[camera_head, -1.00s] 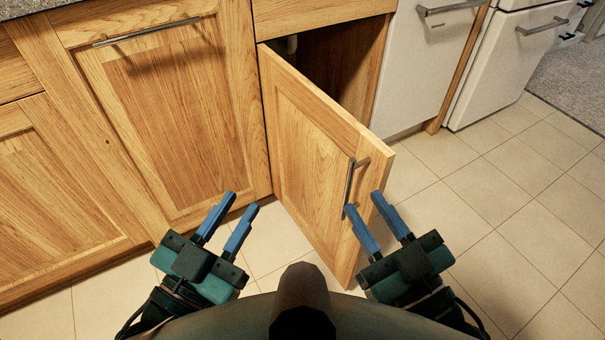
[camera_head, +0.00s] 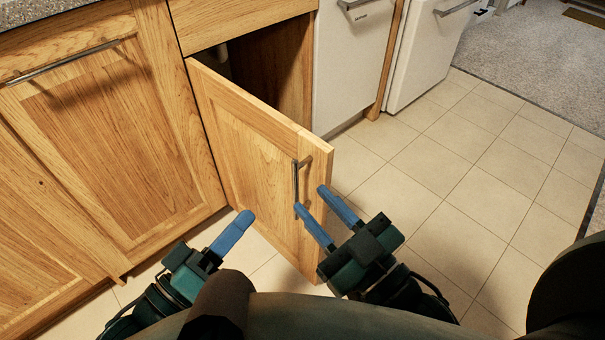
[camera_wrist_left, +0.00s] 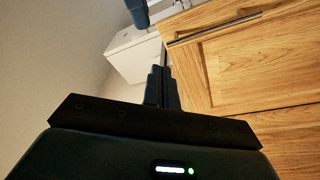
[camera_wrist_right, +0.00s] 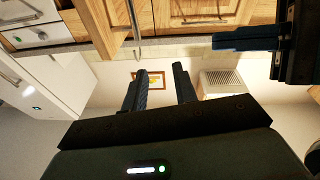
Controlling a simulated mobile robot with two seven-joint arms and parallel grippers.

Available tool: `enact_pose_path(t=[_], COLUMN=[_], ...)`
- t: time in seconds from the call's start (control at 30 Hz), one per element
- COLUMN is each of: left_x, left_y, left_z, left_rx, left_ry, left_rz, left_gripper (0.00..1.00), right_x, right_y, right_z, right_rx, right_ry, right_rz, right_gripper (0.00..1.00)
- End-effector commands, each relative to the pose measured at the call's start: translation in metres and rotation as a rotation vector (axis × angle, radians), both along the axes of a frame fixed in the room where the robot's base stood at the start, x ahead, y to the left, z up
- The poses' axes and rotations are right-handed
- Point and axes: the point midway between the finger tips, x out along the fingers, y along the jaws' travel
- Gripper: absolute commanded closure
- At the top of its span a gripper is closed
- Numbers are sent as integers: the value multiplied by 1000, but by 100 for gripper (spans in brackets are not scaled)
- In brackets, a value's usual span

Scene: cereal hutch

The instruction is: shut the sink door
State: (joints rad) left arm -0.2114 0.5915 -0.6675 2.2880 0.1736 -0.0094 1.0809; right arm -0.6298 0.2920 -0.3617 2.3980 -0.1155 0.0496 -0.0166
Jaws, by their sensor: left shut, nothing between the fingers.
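The sink door (camera_head: 245,145) is a wooden cabinet door standing wide open, with a dark metal bar handle (camera_head: 296,183) near its free edge. My right gripper (camera_head: 311,199) is open at that free edge. In the head view one finger overlaps the door front by the handle's lower end and the other lies right of the edge. I cannot tell whether they touch the door. My left gripper (camera_head: 246,216) is shut and empty, left of the door and in front of the cabinets. Its closed fingers (camera_wrist_left: 162,85) also show in the left wrist view.
The open cabinet (camera_head: 275,75) is dark inside. A closed wooden cabinet front (camera_head: 105,140) with a bar handle is on the left. A white appliance (camera_head: 352,60) stands right of the opening. Tiled floor (camera_head: 450,190) is clear to the right, with grey carpet (camera_head: 545,60) beyond.

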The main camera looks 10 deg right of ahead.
Motion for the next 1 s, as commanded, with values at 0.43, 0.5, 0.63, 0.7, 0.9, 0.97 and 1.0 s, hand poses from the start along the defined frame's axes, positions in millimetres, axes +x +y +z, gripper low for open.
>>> enact_pose_path(t=[0.43, 0.5, 0.63, 0.7, 0.9, 0.97, 1.0], left_x=[13, 16, 26, 34, 58, 64, 67], left_y=[-3, -7, -25, -37, -74, -84, -91], left_z=[-29, -29, -29, -30, -30, -30, -30], left_rx=[-254, -258, -260, -260, -259, -258, -257], left_ry=[584, 588, 583, 582, 582, 581, 582], left_rz=[-178, -180, -182, -182, -181, -181, -181], left_gripper=[100, 100, 100, 100, 100, 100, 100], right_x=[-1, -1, -1, -1, 0, 0, 0], right_y=[-3, -3, -2, -1, 3, 4, 4], right_z=[-6, -9, -14, -16, -10, -9, -9], right_rx=[-23, -20, -7, 9, 56, 65, 73], right_ry=[15, 15, 22, 25, 11, 7, 7], right_rz=[-12, -13, -9, -4, 16, 20, 23], right_gripper=[72, 72, 72, 72, 72, 72, 72])
